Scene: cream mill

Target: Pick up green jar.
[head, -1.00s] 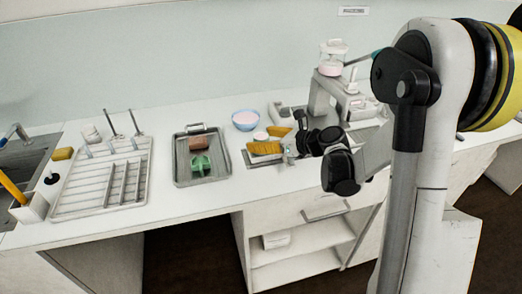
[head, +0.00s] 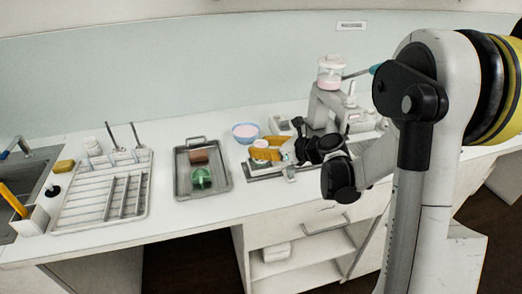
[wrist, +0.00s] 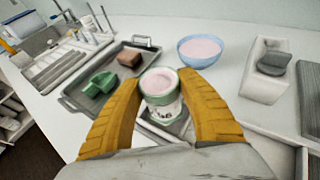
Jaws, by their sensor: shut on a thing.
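The green jar (wrist: 160,88) is a small pale jar with a green rim, a label and pinkish-white contents. In the wrist view it stands upright between the two yellow fingers of my gripper (wrist: 160,100), which are shut on it from both sides. In the head view my gripper (head: 266,150) is at the right of the tray, over a small grey plate (head: 252,172). The jar (head: 258,160) is mostly hidden there by the fingers. I cannot tell whether its base touches the plate.
A metal tray (head: 183,188) with a green piece (head: 201,178) and a brown block (head: 199,156) lies left of the gripper. A blue bowl (head: 245,133) of pink contents stands behind. A machine (head: 335,100) stands at the right. A white drying rack (head: 75,210) is further left.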

